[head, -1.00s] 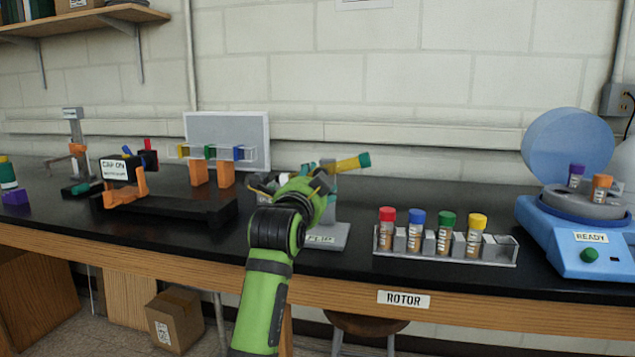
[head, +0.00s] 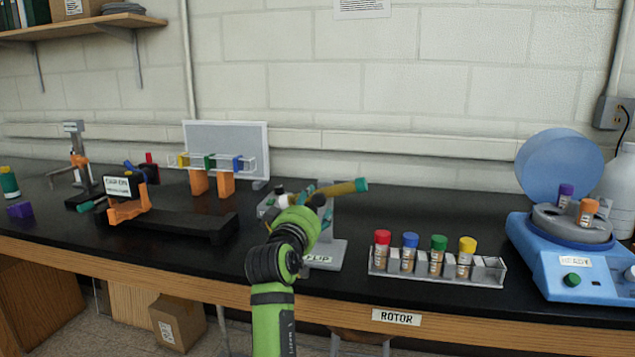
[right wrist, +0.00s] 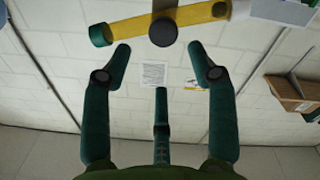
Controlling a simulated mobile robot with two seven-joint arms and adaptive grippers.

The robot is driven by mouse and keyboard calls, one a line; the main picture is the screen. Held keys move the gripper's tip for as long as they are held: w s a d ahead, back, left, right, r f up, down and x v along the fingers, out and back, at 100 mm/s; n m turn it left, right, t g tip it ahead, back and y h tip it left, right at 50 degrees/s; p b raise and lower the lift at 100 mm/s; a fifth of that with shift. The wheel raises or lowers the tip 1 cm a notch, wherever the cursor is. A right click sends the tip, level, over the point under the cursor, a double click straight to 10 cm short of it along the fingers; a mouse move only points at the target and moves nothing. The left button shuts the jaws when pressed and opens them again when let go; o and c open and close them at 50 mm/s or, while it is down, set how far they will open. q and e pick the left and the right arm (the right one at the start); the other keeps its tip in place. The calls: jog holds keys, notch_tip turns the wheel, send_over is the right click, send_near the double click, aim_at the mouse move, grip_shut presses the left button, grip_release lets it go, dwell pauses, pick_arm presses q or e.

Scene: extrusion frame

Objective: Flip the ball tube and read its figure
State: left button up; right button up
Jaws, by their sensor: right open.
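The ball tube (head: 345,188) is a yellow tube with a teal end cap, held nearly level on the grey stand (head: 325,252) labelled FLIP. It also shows in the right wrist view (right wrist: 192,17), crossing the top of the picture, with a dark round knob (right wrist: 163,31) at its middle. My right gripper (head: 300,197) is in front of the stand, to the left of the tube's teal end, and hides part of the stand. In the right wrist view its dark teal fingers (right wrist: 160,50) are spread and empty, apart from the tube. No figure is readable on the tube. My left gripper is not in view.
A rack (head: 435,279) with several coloured-cap vials stands to the right, above the ROTOR label (head: 396,317). A blue centrifuge (head: 560,262) stands at far right. A black base with an orange holder (head: 165,228) and a clear rack on orange posts (head: 226,185) stand left.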

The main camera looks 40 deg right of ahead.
aim_at(318, 199)
jog(key=w+d+n+p, duration=0.1)
jog(key=n+p, duration=0.2)
jog(key=n, duration=0.6)
jog(key=w+d+n+p, duration=0.1)
jog(key=n+p, duration=0.3)
jog(key=n, duration=0.6)
jog(key=w+d+n+p, duration=0.2)
jog(key=n+p, duration=0.2)
jog(key=n, duration=0.5)
jog(key=shift+w+d+f+n, duration=0.1)
jog(key=shift+d+f+n, duration=0.25)
jog(key=shift+d+n, duration=0.05)
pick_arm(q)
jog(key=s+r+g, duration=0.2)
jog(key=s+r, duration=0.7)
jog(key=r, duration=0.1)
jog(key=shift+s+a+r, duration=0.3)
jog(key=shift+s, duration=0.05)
pick_arm(e)
jog(key=c, duration=1.1)
grip_shut()
jog(key=shift+r, duration=0.1)
